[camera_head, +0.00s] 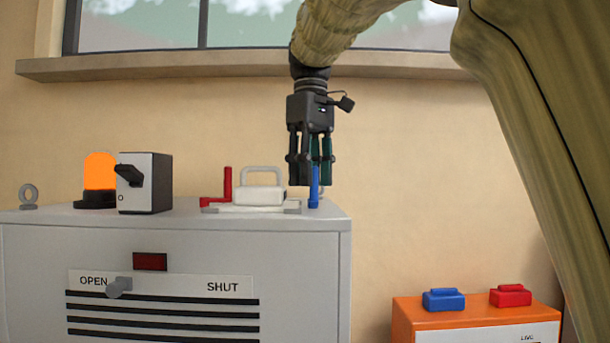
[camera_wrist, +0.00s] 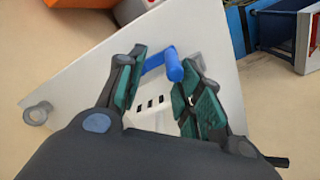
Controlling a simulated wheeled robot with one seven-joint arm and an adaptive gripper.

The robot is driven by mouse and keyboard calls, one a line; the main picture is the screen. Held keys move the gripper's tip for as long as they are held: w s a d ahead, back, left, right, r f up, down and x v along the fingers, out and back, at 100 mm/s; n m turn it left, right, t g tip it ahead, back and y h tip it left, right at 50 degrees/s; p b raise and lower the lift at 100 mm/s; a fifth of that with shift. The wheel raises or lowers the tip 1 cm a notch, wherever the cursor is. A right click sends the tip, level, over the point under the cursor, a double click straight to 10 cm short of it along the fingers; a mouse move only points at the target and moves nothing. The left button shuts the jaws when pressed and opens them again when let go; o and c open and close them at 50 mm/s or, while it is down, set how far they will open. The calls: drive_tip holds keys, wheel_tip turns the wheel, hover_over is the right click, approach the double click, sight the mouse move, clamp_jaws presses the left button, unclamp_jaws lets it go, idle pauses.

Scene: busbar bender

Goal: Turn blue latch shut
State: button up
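The blue latch (camera_head: 314,190) stands at the right end of the grey cabinet's top, with an upright blue bar in the head view. In the wrist view the latch (camera_wrist: 172,66) shows as a blue bar with a rounded end, lying between my fingertips. My gripper (camera_head: 311,184) points down over it, and the fingers partly hide the latch in the head view. In the wrist view my gripper (camera_wrist: 163,82) is open, with teal finger pads on either side of the latch. I cannot tell whether a pad touches it.
A red latch (camera_head: 227,184) and a white handled block (camera_head: 258,194) are left of the blue latch. Farther left are a grey switch box (camera_head: 146,184) and an orange lamp (camera_head: 100,171). The cabinet front (camera_head: 300,280) reads OPEN and SHUT. An orange box (camera_head: 405,322) stands lower right.

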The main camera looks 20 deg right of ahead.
drive_tip(key=s, duration=0.4)
drive_tip(key=shift+d+r, duration=0.1)
drive_tip(key=shift+r, duration=0.2)
drive_tip(key=w, duration=0.1)
drive_tip(key=w+f, duration=0.1)
drive_tip(key=w, duration=0.1)
drive_tip(key=shift+w+f, duration=0.15)
drive_tip(key=shift+f, duration=0.1)
drive_tip(key=shift+c, duration=0.9)
drive_tip(key=shift+w, duration=0.15)
drive_tip(key=c, duration=0.3)
drive_tip(key=shift+s+r, duration=0.15)
drive_tip(key=shift+s, duration=0.2)
clamp_jaws()
drive_tip(key=shift+s+a+r, duration=0.15)
drive_tip(key=shift+s+a, duration=0.05)
drive_tip(key=shift+s, duration=0.15)
drive_tip(key=shift+d, duration=0.15)
